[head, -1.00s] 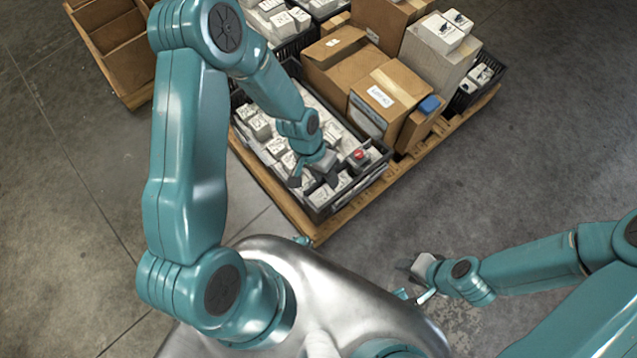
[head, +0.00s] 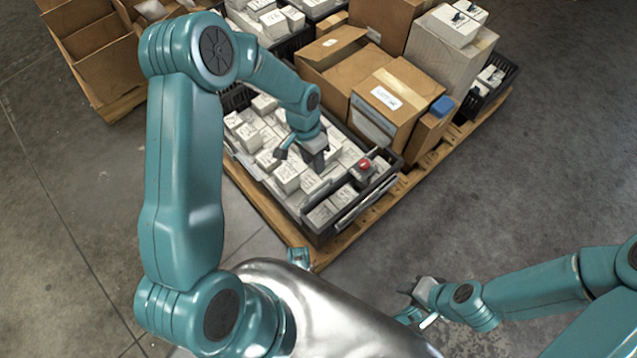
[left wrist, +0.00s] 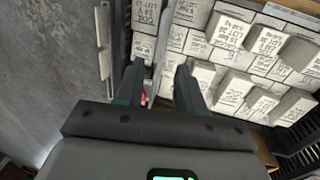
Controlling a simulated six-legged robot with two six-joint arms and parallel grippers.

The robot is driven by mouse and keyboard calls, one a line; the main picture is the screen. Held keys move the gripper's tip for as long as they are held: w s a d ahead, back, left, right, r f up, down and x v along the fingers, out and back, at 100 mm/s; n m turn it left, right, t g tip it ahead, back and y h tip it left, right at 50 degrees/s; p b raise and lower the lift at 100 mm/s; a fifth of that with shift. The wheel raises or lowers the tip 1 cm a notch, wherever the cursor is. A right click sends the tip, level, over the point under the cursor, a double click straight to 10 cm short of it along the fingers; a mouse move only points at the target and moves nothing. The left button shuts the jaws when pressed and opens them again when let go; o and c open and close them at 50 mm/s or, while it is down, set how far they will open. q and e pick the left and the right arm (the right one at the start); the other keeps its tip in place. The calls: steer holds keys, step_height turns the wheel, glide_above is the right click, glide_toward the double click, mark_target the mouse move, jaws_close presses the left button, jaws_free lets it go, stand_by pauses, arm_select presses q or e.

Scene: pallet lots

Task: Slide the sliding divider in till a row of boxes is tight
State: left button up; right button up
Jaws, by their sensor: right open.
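A black crate (head: 312,233) on a wooden pallet holds several white lettered boxes (head: 287,177); these boxes also show in the left wrist view (left wrist: 229,32). A dark strip that looks like the sliding divider (head: 322,194) crosses the crate near its front-right end, with a few boxes beyond it. A red-topped part (head: 364,166) sits at its right end. My left gripper (head: 300,154) is open over the boxes, behind the divider. In the left wrist view its fingers (left wrist: 158,82) are apart with nothing clearly held. My right gripper (head: 412,292) is open and empty, off the pallet.
Brown cartons (head: 391,95) stand close behind the crate on the pallet (head: 352,232). Another crate of white boxes (head: 268,22) is at the back. Brown open bins (head: 88,38) stand at the upper left. The floor to the right is clear.

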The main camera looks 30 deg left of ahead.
arm_select(q)
steer(key=f+b, duration=0.1)
steer(key=f, duration=0.2)
steer(key=d+f+b, duration=0.1)
steer(key=f, duration=0.2)
steer(key=d+f+b, duration=0.1)
steer(key=f, duration=0.3)
steer(key=shift+s, duration=0.25)
jaws_close()
